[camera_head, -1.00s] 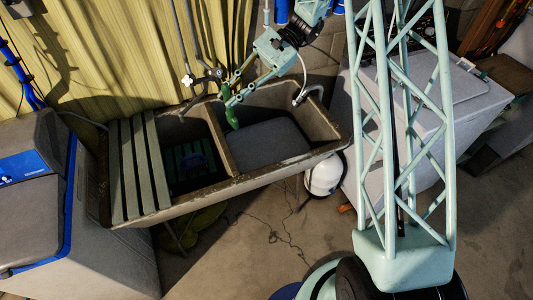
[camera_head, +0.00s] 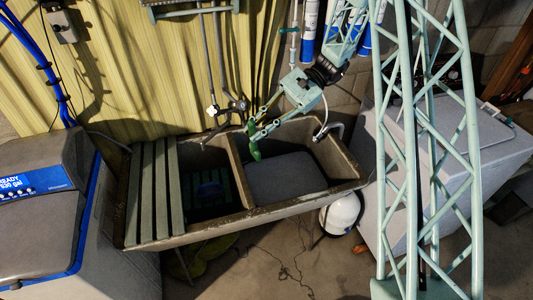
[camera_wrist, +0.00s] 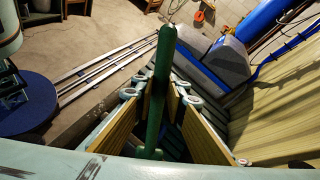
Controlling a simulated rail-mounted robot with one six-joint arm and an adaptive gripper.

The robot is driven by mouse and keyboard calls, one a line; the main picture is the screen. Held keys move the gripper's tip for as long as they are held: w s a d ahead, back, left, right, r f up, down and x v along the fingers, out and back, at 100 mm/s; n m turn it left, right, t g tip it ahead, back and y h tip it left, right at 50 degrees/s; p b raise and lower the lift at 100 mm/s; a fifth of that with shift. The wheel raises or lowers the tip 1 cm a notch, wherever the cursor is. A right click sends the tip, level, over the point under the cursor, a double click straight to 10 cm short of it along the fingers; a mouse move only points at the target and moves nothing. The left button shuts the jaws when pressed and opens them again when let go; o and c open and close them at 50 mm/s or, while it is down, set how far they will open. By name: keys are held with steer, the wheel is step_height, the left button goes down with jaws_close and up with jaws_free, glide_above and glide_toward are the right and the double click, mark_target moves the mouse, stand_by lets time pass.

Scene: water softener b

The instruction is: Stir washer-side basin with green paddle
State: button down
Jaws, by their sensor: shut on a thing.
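My gripper (camera_head: 258,130) is shut on the green paddle (camera_head: 254,148) above the back of the two-part sink, just right of its divider (camera_head: 234,168). In the wrist view the paddle (camera_wrist: 158,85) stands between the two finger pads of my gripper (camera_wrist: 166,115). The right basin (camera_head: 315,187) holds a flat grey surface. The left basin (camera_head: 185,218) is dark, with a green slatted thing inside. The paddle's low end is over the right basin's back left corner; I cannot tell whether it touches the grey surface.
A faucet (camera_head: 238,103) stands at the back, left of my gripper. Wooden slats (camera_head: 155,190) cover the sink's left end. A grey and blue unit (camera_head: 45,190) stands left, and a pale lidded appliance (camera_head: 440,170) stands right. A white tank (camera_head: 342,213) sits below the sink's right end.

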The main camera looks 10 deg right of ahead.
steer(key=w+d+f+n+t+h+p, duration=0.15)
steer(key=d+f+h, duration=0.25)
steer(key=d, duration=0.8)
steer(key=w+d+f+n+h+p, duration=0.2)
steer(key=w+d+f+h+p, duration=0.15)
steer(key=d, duration=0.85)
steer(key=w+d+r+n+t+h+p, duration=0.1)
steer(key=w+d+h, duration=0.1)
steer(key=d, duration=0.5)
steer(key=w+d+r+n+t+h, duration=0.1)
steer(key=w+d+r+n, duration=0.1)
steer(key=d, duration=0.6)
steer(key=w+d+r+n+t+h+p, duration=0.1)
steer(key=w+d, duration=0.3)
steer(key=d, duration=0.4)
steer(key=shift+w+r+t+h+p, duration=0.25)
steer(key=shift+t+h, duration=0.3)
steer(key=shift+h, duration=0.3)
steer(key=shift+s+a, duration=0.1)
